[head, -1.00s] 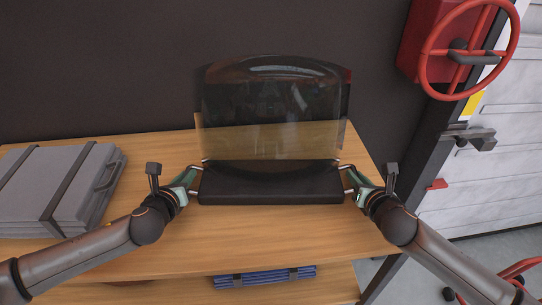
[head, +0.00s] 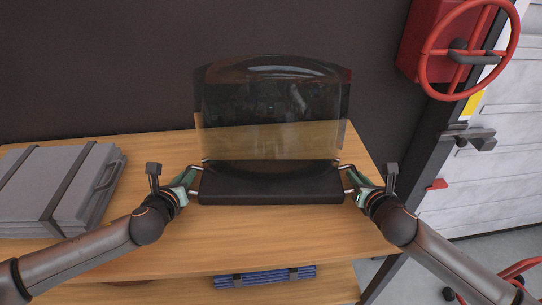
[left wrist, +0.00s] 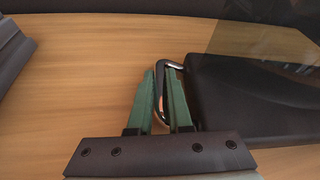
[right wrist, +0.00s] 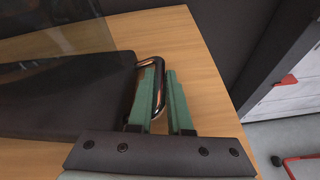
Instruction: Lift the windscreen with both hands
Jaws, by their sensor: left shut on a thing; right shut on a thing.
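The windscreen (head: 270,105) is a clear, smoky curved pane standing upright in a black base (head: 270,185) on the wooden table. A metal loop handle sticks out at each end of the base. My left gripper (head: 190,180) is shut on the left handle (left wrist: 163,75), which passes between its green fingers in the left wrist view. My right gripper (head: 356,182) is shut on the right handle (right wrist: 158,80), seen between its fingers in the right wrist view. Whether the base rests on the table or is just above it, I cannot tell.
A grey case (head: 55,185) with dark straps lies on the table (head: 250,240) at the left. A dark wall stands behind. A red wheel (head: 465,45) on a red box is at the upper right. Blue folded items (head: 265,277) lie on a lower shelf.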

